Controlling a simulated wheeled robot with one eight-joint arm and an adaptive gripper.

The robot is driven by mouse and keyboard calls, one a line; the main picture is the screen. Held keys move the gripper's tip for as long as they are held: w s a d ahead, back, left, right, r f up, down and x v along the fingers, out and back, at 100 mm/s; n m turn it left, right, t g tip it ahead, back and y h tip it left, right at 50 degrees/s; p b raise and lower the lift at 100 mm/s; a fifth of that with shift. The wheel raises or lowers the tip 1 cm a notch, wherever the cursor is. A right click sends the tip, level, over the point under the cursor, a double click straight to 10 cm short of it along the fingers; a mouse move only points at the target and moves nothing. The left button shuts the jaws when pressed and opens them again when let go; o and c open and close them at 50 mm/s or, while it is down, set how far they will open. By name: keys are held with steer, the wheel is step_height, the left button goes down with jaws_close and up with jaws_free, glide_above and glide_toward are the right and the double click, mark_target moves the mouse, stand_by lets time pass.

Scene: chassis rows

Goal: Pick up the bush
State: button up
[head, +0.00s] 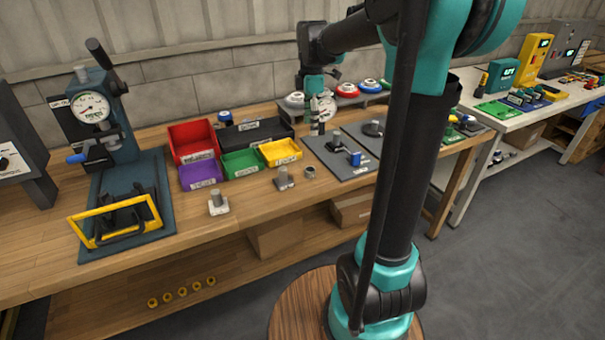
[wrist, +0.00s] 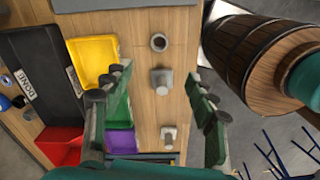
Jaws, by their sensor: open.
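The bush, a small grey metal ring (head: 309,172), stands on the wooden bench just right of a grey part with a square base (head: 284,178). It also shows in the wrist view as a round open ring (wrist: 158,43), near the top middle. My gripper (head: 320,126) is above the bench, behind the bush in the head view. In the wrist view my gripper (wrist: 157,78) is open and empty, with its fingers spread to left and right. The ring lies beyond the fingertips, and the square-based part (wrist: 161,80) shows between them.
Yellow (head: 281,152), green (head: 242,163), purple (head: 201,174) and red (head: 193,140) bins and a black tray (head: 252,135) stand behind the bush. A second square-based part (head: 218,203) is to the left. Grey mats lie to the right, one holding a blue part (head: 355,159).

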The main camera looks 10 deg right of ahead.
step_height(320, 180, down, 17)
steer(key=shift+w+f, duration=0.1)
stand_by(0.7)
steer(key=shift+c, duration=0.6)
steer(key=c, duration=1.2)
